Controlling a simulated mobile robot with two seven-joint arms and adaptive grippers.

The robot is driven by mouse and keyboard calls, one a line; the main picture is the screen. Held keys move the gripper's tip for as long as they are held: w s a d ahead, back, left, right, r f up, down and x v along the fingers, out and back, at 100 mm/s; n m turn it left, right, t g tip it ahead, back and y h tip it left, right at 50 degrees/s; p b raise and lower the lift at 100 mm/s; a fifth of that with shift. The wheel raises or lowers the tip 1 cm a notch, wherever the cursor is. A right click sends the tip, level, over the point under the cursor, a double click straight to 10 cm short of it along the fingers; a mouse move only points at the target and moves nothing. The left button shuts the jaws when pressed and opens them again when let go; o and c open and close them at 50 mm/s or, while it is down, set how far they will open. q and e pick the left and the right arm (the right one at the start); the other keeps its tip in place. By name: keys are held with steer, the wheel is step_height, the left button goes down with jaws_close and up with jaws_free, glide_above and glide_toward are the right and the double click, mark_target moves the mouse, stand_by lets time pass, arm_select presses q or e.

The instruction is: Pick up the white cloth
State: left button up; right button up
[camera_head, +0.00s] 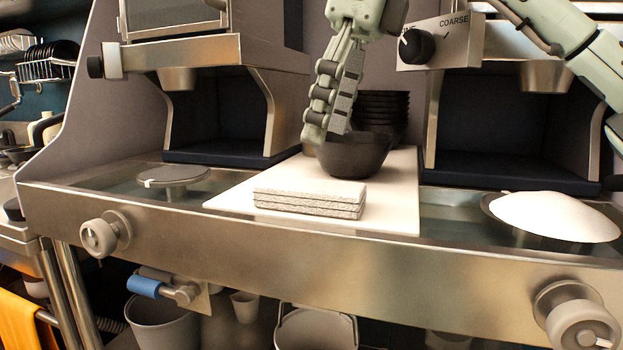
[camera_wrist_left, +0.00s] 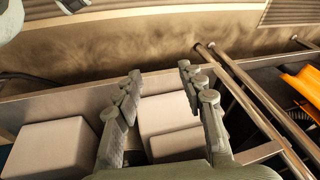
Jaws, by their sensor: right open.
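A folded stack of whitish cloth (camera_head: 310,199) lies flat on the front part of the white board (camera_head: 240,192), in the middle of the head view. My right gripper (camera_head: 325,132) points down from the top, above and behind the stack; its fingers are open and hold nothing that I can see. Its tips overlap the left side of a dark bowl (camera_head: 357,156) in the picture; I cannot tell whether they touch. My left gripper (camera_wrist_left: 158,80) shows only in the left wrist view, open with nothing between its fingers. No cloth shows in that view.
Stacked dark bowls (camera_head: 383,108) stand behind the single bowl. A white dome-shaped thing (camera_head: 555,215) sits at the right, a round disc (camera_head: 172,175) at the left. Machine housings flank the board. Pale boxes (camera_wrist_left: 55,148) and steel rails (camera_wrist_left: 265,95) lie near my left gripper.

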mark_target(313, 182)
steer(key=shift+w+f, duration=0.2)
steer(key=shift+w, duration=0.05)
steer(key=shift+a+f, duration=0.15)
steer(key=shift+f, duration=0.25)
steer(key=x, duration=0.3)
steer(key=s+x, duration=0.1)
steer(key=x, duration=0.1)
steer(key=shift+w+f+b, duration=0.1)
steer(key=shift+f+b, duration=0.15)
steer(key=shift+b, duration=0.1)
steer(key=shift+w+a+f, duration=0.15)
steer(key=shift+f, duration=0.35)
steer(key=c, duration=1.2)
arm_select(q)
steer(key=shift+s+r, duration=0.5)
steer(key=shift+r, duration=0.1)
arm_select(e)
steer(key=shift+c, duration=0.2)
steer(key=shift+r, duration=0.15)
